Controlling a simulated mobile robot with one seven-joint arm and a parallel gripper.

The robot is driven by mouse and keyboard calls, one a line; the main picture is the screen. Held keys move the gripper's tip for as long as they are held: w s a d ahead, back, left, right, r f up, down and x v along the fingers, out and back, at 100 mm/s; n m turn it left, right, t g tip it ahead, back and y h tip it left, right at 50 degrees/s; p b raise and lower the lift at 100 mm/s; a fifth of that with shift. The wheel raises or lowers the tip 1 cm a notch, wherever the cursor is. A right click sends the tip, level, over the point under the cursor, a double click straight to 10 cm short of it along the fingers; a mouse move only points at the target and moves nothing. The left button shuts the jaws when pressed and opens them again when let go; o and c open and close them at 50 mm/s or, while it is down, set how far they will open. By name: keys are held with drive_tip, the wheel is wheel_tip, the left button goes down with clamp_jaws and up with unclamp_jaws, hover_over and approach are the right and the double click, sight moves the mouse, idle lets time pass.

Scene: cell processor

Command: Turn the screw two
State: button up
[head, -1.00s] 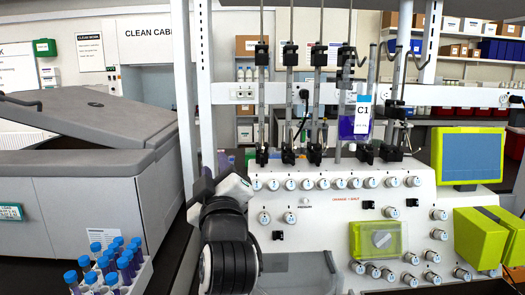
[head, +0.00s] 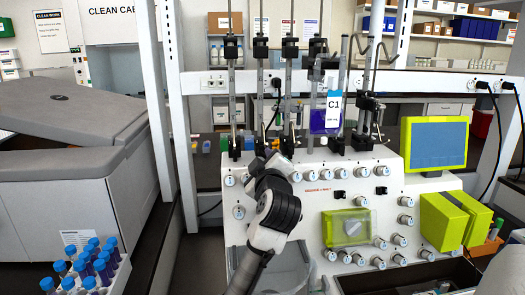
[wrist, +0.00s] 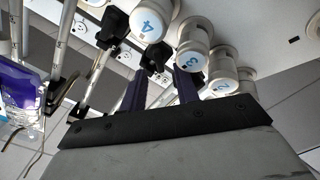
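Screw two is the white round knob marked "2" (wrist: 222,82) in the wrist view. It sits in a row of like knobs on the front of the white machine (head: 300,205). My gripper (wrist: 161,82) has its two dark fingers apart with nothing between them. The fingers point toward the row, beside and below the knobs marked "3" (wrist: 193,60) and "4" (wrist: 150,27). Knob two is to the right of both fingers, and I see no contact with it. In the head view my arm's end covers part of the knob row; the fingertips cannot be made out there.
A bag marked C1 (head: 325,115) with purple liquid hangs above the machine. Thin vertical poles stand behind the knob row. A yellow-green framed screen (head: 434,142) and yellow-green blocks (head: 442,220) are at right. A rack of blue-capped tubes (head: 85,265) is at lower left.

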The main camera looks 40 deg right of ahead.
sight(263, 154)
drive_tip(key=shift+p+x, duration=0.3)
drive_tip(key=shift+x, duration=1)
clamp_jaws()
drive_tip(key=shift+m, duration=0.4)
drive_tip(key=m, duration=0.4)
drive_tip(key=shift+d+m+b, duration=0.1)
drive_tip(key=shift+m+b, duration=0.2)
drive_tip(key=shift+b, duration=0.05)
drive_tip(key=shift+s+m, duration=0.1)
drive_tip(key=shift+m, duration=2.1)
unclamp_jaws()
drive_tip(key=shift+d, duration=0.1)
